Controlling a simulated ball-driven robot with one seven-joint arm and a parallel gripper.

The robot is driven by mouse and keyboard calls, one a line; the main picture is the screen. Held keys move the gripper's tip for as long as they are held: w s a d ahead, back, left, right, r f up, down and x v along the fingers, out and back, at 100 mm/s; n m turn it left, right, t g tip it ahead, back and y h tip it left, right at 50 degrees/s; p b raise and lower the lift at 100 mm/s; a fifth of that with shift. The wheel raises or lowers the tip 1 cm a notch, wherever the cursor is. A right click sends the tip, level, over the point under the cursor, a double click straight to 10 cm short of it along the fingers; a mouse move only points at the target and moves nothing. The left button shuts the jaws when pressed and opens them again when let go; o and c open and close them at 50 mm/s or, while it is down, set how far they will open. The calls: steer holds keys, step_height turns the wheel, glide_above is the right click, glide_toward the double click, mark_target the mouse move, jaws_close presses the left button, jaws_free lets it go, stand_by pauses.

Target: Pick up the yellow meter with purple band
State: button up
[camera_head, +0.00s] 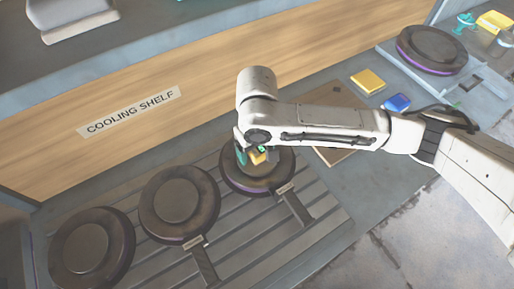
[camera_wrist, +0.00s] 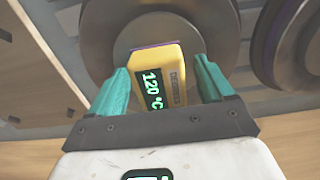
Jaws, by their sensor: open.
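The yellow meter (camera_wrist: 161,77) has a dark screen reading 120 °C in green and a purple band at its far end. In the head view the meter (camera_head: 259,157) is small, over the rightmost round plate (camera_head: 240,181) of the rack, partly hidden by my gripper. My gripper (camera_wrist: 163,68) has two teal fingers, open, one on each side of the meter with a visible gap. In the head view my gripper (camera_head: 248,155) is low over that plate. Whether the meter touches the plate is unclear.
Two more round plates, one in the middle (camera_head: 178,204) and one at left (camera_head: 92,246), lie on the slatted rack. A yellow block (camera_head: 368,81) and a blue block (camera_head: 397,102) lie beyond my arm. Another round plate (camera_head: 432,48) is at upper right. The cooling shelf front (camera_head: 210,85) rises behind.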

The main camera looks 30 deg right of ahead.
mark_target(259, 148)
steer(key=shift+c, duration=0.2)
steer(key=c, duration=1.2)
steer(key=shift+r, duration=0.15)
steer(key=shift+r, duration=0.2)
steer(key=r, duration=0.3)
steer(key=shift+s+d+r, duration=0.1)
steer(key=shift+s, duration=0.2)
steer(key=s+d+r+p, duration=0.1)
steer(key=s+r, duration=0.2)
steer(key=s, duration=0.1)
steer(key=s+d+r+p, duration=0.1)
steer(key=s+r+p, duration=0.1)
steer(key=s+r, duration=0.1)
steer(key=s+d+r+p, duration=0.2)
steer(key=s+r, duration=0.1)
steer(key=s, duration=0.2)
steer(key=shift+s+r, duration=0.15)
steer(key=shift+s, duration=0.15)
